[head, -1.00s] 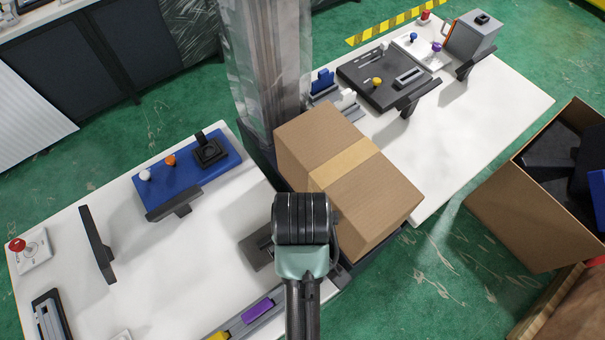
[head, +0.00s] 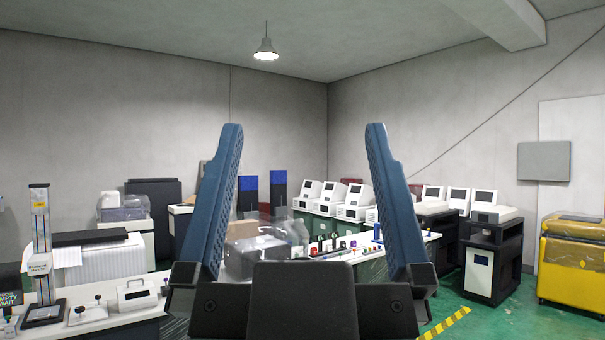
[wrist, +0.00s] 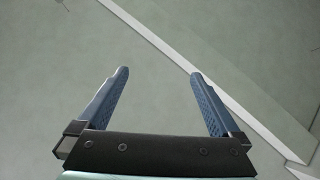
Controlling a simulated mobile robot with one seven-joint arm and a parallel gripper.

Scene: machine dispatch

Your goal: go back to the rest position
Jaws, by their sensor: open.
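My gripper (head: 304,132) stands upright in the middle of the head view, its two blue ridged fingers wide apart with nothing between them. In the wrist view my gripper (wrist: 159,74) also shows open and empty, against a plain grey-green surface crossed by a pale beam. No object touches the fingers. The fingers and the dark gripper body hide part of the room behind.
A white worktable (head: 130,315) with small devices is at the lower left. Several white machines line the back; a yellow cabinet (head: 572,262) is at right. Green floor (head: 495,318) is open at lower right.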

